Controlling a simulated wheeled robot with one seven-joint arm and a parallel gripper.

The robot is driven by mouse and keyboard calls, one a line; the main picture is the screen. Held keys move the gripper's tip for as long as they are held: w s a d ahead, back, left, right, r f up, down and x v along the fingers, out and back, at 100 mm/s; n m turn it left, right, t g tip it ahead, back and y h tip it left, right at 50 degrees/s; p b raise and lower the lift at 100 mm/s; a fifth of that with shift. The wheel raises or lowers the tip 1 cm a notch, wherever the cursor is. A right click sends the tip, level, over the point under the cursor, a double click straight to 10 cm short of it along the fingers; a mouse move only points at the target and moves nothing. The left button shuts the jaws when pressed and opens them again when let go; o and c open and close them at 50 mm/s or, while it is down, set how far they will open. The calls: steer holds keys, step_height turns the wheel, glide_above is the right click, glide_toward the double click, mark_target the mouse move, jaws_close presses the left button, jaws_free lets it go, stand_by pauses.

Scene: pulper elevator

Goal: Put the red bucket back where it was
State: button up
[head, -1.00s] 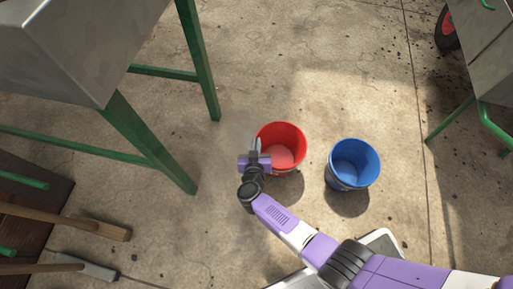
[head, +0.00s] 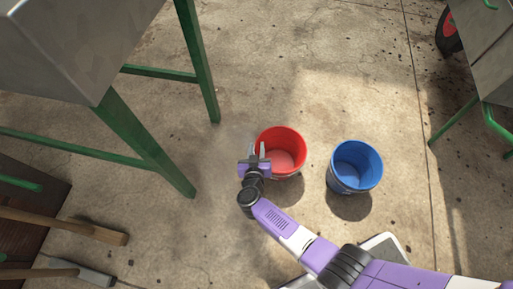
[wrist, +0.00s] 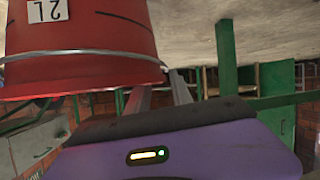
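The red bucket (head: 284,143) stands upright on the concrete floor in the middle of the head view. My gripper (head: 257,149) is at the bucket's left rim, with its two fingers apart. In the head view the right finger overlaps the rim and the left finger is outside. The wrist view shows the bucket's red side (wrist: 90,50) close up, with a white "2L" label and a wire handle. Both fingers (wrist: 160,92) show there with a gap between them, partly hidden behind the bucket's rim.
A blue bucket (head: 355,167) stands just right of the red one. A metal hopper (head: 75,45) on green legs (head: 137,130) is at left. Brushes (head: 75,226) lie at lower left. Another green-legged machine (head: 490,55) is at right. The floor beyond the buckets is clear.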

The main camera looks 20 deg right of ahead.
steer(key=p+v, duration=0.8)
steer(key=v, duration=0.4)
steer(key=shift+r, duration=0.1)
steer(key=s+d+r+t+y, duration=0.35)
steer(key=s+d+r, duration=0.35)
steer(key=s+r, duration=0.3)
steer(key=s+r+n+y, duration=0.1)
steer(key=s+r+n, duration=0.1)
steer(key=s+r, duration=0.6)
steer(key=s+r+n+y, duration=0.1)
steer(key=s+r, duration=0.6)
steer(key=r, duration=1.2)
steer(key=shift+s+d+r+n, duration=0.2)
steer(key=shift+s+r+n, duration=0.2)
steer(key=shift+n, duration=0.2)
steer(key=shift+g+y, duration=0.25)
